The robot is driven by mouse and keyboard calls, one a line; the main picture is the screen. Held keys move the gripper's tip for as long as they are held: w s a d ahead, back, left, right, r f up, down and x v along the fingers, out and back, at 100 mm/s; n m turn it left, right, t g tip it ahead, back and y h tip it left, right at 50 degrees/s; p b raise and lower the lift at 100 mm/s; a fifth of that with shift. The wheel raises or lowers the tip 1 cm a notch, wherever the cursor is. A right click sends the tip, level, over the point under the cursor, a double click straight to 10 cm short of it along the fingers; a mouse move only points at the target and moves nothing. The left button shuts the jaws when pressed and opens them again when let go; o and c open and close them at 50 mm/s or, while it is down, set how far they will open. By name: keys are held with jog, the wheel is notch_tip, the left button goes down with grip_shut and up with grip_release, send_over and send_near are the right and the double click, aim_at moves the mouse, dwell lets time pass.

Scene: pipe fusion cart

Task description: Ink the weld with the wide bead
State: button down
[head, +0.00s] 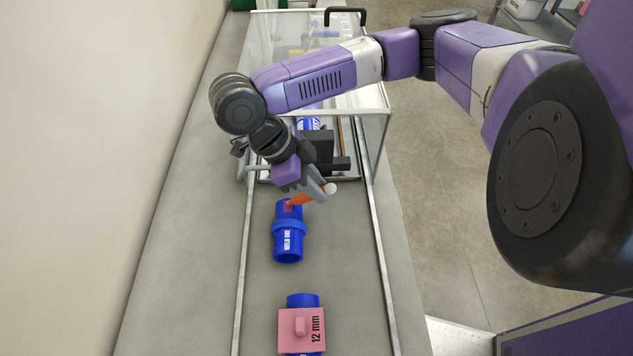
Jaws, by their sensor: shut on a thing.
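My gripper (318,188) is shut on an orange pen-like tool (300,199) with a whitish rounded end. The tool slants down to the left, its lower end at the upper part of a blue pipe; I cannot tell if it touches. This pipe (288,246) is labelled "WELD ONE" and has a raised blue bead (289,227) around its middle. A reddish patch shows on the pipe near the tool's lower end. Nearer, a pink block (300,318) marked "12 mm" sits over another blue pipe (302,299) and hides its middle. Another blue pipe (309,123) shows behind my arm, mostly hidden.
A clear-walled case (376,130) with a black handle (345,12) stands at the back, partly behind my arm. Raised rails run along both sides of the grey cart top (345,255). A pale wall is at left; open floor is at right.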

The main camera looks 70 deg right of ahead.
jog(key=shift+s+a, duration=0.25)
jog(key=shift+a, duration=0.45)
jog(key=shift+w+d, duration=0.15)
jog(key=shift+d, duration=0.35)
dwell(0.4)
jog(key=shift+r+p, duration=2.95)
jog(key=shift+r, duration=0.6)
jog(key=shift+f, duration=0.15)
jog(key=shift+w+a+f+g+h+b, duration=0.15)
jog(key=shift+w+f+g+b, duration=0.2)
jog(key=shift+f, duration=0.5)
jog(key=shift+w+f+g+h+b, duration=0.1)
jog(key=shift+f+g+b, duration=0.35)
jog(key=shift+f, duration=0.45)
jog(key=shift+w+a+f+g+h+b, duration=0.15)
jog(key=shift+w+f+g+b, duration=0.2)
jog(key=shift+f, duration=0.5)
jog(key=shift+s+f, duration=0.1)
jog(key=shift+f, duration=0.15)
jog(key=shift+d, duration=0.5)
